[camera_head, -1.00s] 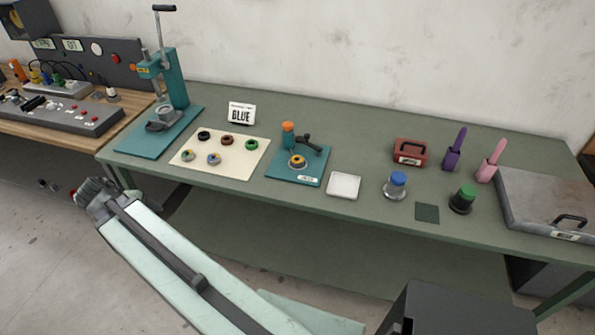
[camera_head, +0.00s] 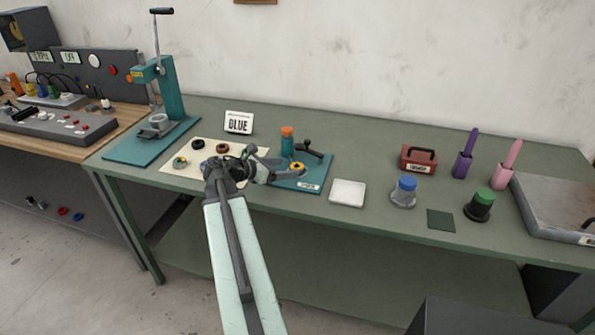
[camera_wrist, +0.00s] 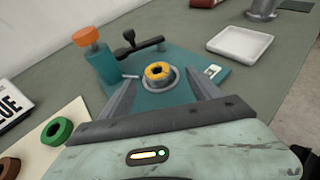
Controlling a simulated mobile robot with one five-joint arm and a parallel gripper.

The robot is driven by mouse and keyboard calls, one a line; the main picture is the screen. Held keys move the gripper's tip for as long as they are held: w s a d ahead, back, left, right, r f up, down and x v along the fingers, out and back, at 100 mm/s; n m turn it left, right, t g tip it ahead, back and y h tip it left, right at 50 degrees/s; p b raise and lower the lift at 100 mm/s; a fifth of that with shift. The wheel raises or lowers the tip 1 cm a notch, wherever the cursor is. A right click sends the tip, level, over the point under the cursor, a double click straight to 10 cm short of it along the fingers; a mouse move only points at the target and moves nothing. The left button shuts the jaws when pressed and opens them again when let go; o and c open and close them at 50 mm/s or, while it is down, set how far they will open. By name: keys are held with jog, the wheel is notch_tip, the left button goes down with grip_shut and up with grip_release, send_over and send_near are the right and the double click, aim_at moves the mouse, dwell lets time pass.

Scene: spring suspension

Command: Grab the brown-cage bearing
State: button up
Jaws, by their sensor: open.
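The brown-cage bearing (camera_head: 222,147) lies on the cream mat (camera_head: 170,171), behind and left of my gripper in the head view. At the lower left edge of the wrist view, a brown ring (camera_wrist: 9,168) is partly cut off. In the wrist view, the open fingers (camera_wrist: 161,84) point toward the yellow ring (camera_wrist: 158,72) seated in the fixture. A green ring (camera_wrist: 57,131) lies just left of the fingers.
The fixture's orange-capped post (camera_head: 287,138) and black lever stand nearby. A BLUE sign (camera_head: 239,122) stands behind, a teal press (camera_head: 170,95) left, a white tray (camera_head: 348,193) right.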

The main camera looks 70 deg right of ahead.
aim_at(296, 166)
jog(key=b+x, duration=0.1)
jog(key=x, duration=0.1)
jog(key=b+x, duration=0.1)
jog(key=x, duration=0.1)
jog(key=shift+w+d+f, duration=0.2)
jog(key=shift+d+f, duration=0.05)
jog(key=shift+f, duration=0.05)
jog(key=shift+s+d, duration=0.2)
jog(key=shift+d, duration=0.05)
grip_shut()
notch_tip(296, 166, up, 10)
jog(key=p, duration=1)
